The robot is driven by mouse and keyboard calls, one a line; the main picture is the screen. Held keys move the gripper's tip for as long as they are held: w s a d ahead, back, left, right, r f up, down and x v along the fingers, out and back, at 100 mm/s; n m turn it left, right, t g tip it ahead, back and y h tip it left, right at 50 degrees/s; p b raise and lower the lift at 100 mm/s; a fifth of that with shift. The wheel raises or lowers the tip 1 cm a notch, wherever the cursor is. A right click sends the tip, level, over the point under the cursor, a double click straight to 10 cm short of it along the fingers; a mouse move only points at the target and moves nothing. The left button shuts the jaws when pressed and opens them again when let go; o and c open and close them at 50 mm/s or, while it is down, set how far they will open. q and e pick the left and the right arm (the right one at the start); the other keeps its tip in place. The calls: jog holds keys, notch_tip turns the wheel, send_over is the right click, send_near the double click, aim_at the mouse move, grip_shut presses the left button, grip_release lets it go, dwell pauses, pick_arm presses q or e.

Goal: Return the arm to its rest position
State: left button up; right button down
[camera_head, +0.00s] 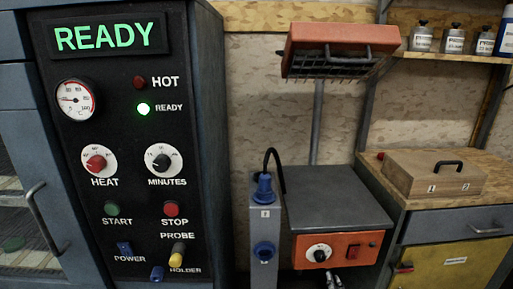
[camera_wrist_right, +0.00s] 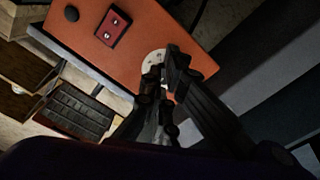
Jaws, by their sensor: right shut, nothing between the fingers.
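My right gripper (camera_head: 334,279) shows only as a small piece at the bottom edge of the head view, just below the orange control box (camera_head: 345,248). In the right wrist view, its dark fingers (camera_wrist_right: 162,72) are closed together with nothing between them. They lie over the edge of the white dial (camera_wrist_right: 150,56) on the orange panel (camera_wrist_right: 185,30). I cannot tell whether they touch it. The red switch (camera_wrist_right: 113,26) is clear of the fingers. My left gripper is in neither view.
A dark cabinet (camera_head: 125,220) with a lit READY display (camera_head: 109,36) stands at left. A grey post (camera_head: 265,220) with blue sockets stands left of the orange box. A raised orange head (camera_head: 335,37) hangs above. A wooden box (camera_head: 433,176) sits on the right workbench (camera_head: 490,195).

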jog(key=s+a+f+m+g, duration=0.25)
jog(key=s+f, duration=0.25)
jog(key=s, duration=0.5)
jog(key=s+a+f+m+g, duration=0.1)
jog(key=s+f+g, duration=0.3)
jog(key=s, duration=0.6)
jog(key=s+f+m+g, duration=0.1)
jog(key=s+f+g, duration=0.15)
jog(key=s, duration=1.15)
jog(key=s+f+m+g, duration=0.15)
jog(key=s+f, duration=0.25)
jog(key=s, duration=0.9)
pick_arm(q)
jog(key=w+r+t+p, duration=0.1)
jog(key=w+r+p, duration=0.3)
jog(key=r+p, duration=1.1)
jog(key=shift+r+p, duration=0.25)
jog(key=shift+p, duration=0.7)
pick_arm(e)
jog(key=w+r+t, duration=0.1)
jog(key=w+r, duration=0.3)
jog(key=r, duration=1.2)
jog(key=shift+d+r, duration=0.25)
jog(key=shift+d, duration=0.05)
